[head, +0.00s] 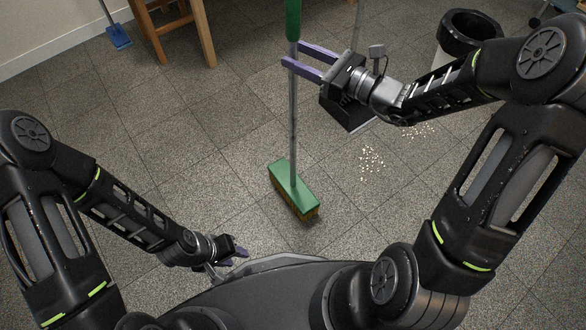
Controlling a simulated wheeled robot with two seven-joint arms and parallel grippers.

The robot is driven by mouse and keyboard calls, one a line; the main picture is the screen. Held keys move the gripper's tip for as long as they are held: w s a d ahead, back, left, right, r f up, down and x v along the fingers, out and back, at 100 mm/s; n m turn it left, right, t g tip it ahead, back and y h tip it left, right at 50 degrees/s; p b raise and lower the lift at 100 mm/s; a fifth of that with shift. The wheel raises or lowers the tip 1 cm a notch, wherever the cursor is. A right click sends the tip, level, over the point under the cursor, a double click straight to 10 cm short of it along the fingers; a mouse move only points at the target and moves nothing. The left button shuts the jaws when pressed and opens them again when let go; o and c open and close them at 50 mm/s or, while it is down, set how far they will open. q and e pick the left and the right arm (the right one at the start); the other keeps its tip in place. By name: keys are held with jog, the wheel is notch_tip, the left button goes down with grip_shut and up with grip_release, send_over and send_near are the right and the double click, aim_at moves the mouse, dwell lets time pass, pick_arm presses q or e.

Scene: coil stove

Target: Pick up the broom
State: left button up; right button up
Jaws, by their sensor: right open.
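The broom stands upright on the tiled floor, its green head (293,190) with tan bristles at the middle of the head view. Its thin grey handle (292,130) rises to a green grip (293,20) at the top edge. My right gripper (290,53) comes in from the right with its two purple fingers apart, the tips at the upper handle just below the grip. The handle appears to pass at the fingertips; I cannot tell whether it touches them. My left gripper (240,252) is low, left of the broom head and apart from it; its fingers are partly hidden.
A black dustpan (352,115) stands behind my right gripper. Light crumbs (371,160) lie right of the broom. A black-topped bin (470,30) is at the upper right. A wooden table or chair (203,35) and blue object (118,37) are at the upper left. Floor left of the broom is clear.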

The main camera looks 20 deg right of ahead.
jog(key=b+x, duration=0.1)
jog(key=x, duration=0.4)
jog(key=shift+w+r, duration=0.1)
jog(key=shift+c, duration=0.2)
dwell(0.4)
grip_shut()
dwell(0.3)
